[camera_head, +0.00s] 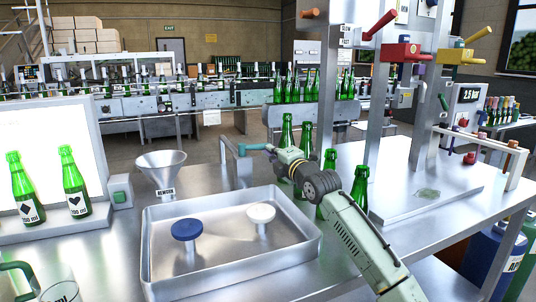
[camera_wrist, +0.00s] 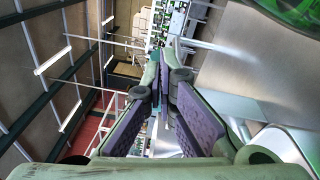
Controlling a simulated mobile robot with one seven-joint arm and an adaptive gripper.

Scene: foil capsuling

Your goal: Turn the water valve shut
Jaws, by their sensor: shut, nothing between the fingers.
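A grey-blue pipe fitting with a teal lever-like part (camera_head: 229,153) stands at the back edge of the steel bench, left of my gripper; it looks like the water valve, but no label on it is readable. My gripper (camera_head: 268,149) reaches in from the lower right, and its end is close to this fitting; I cannot tell whether they touch. In the wrist view my gripper (camera_wrist: 168,75) shows its purple-padded fingers shut with nothing between them. The valve is not clearly seen in the wrist view.
A steel tray (camera_head: 160,268) holds a blue-topped and a white-topped knob. Green bottles (camera_head: 361,188) stand right beside my arm. A funnel (camera_head: 161,170) stands to the left. Red (camera_head: 401,52) and yellow (camera_head: 462,57) levers are on posts at the upper right.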

